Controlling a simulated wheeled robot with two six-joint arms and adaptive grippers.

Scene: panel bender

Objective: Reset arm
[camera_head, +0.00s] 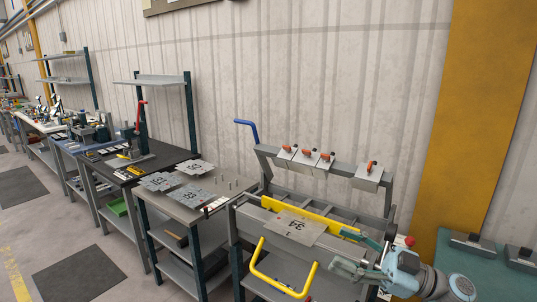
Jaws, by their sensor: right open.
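My right gripper (340,248) comes in from the lower right, its two fingers apart and nothing seen between them. It is over the front right of the panel bender (372,215). A flat metal sheet with a printed number (290,231) lies on the bender's bed, just left of the fingertips; whether they touch it I cannot tell. A yellow clamp bar (300,212) runs behind the sheet. A bent yellow handle (282,283) sticks out in front and a blue handle (247,128) stands up at the back left. My left gripper is not in view.
Several orange-handled blocks (326,160) sit on the bender's upper rail. A table (212,217) to the left holds numbered metal sheets (193,195). Farther left stand more workbenches, one with a red-handled press (138,128). A yellow column (470,130) and a green table (475,272) are at right.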

